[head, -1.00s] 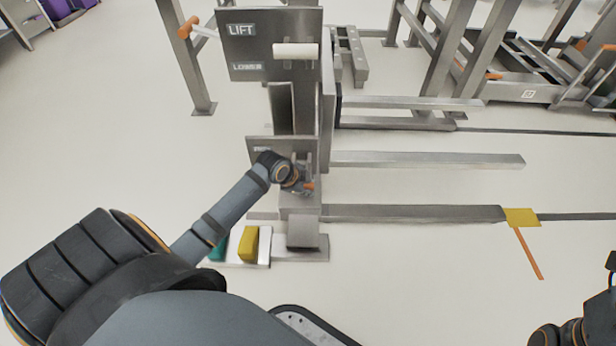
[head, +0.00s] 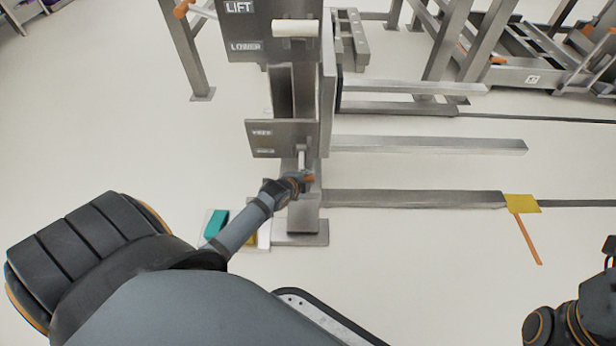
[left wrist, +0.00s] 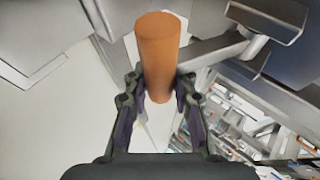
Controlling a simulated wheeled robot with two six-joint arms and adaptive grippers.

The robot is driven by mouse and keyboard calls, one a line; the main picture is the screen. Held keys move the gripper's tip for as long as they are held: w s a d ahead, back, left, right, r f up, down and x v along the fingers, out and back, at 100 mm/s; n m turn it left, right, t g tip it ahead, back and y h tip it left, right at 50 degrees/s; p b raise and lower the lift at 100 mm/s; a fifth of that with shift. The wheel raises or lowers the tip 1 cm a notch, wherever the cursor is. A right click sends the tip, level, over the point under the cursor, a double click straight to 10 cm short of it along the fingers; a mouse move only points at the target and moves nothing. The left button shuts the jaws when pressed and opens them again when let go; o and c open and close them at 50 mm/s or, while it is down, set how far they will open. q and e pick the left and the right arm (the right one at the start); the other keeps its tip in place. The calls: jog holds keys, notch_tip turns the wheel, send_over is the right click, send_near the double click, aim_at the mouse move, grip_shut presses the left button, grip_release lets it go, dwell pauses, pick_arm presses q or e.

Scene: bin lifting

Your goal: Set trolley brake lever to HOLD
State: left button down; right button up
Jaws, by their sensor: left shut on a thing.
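The trolley brake lever has a pale shaft (head: 301,160) in front of a grey plate (head: 283,140) low on the trolley mast. The plate carries two small labels, the upper like FREE and the lower blurred. The lever slants down to an orange grip (head: 309,178). My left gripper (head: 298,183) is at this grip, below the plate. In the left wrist view the orange grip (left wrist: 158,48) stands between the two fingers of my left gripper (left wrist: 158,90), which is shut on it. My right arm shows at the lower right, but its jaws do not show.
A LIFT/LOWER panel (head: 262,30) with a white handle (head: 295,28) is above. Steel forks (head: 430,144) reach right. Teal (head: 215,226) and yellow (head: 251,238) blocks sit at the mast foot, the yellow partly behind my arm. Open floor lies left.

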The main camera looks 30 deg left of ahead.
pick_arm(q)
jog(key=shift+s+f, duration=0.15)
jog(key=shift+f, duration=0.1)
jog(key=c, duration=1.1)
grip_release()
jog(key=shift+r, duration=0.1)
jog(key=shift+r, duration=0.1)
jog(key=v, duration=1.1)
jog(key=shift+s+r, duration=0.25)
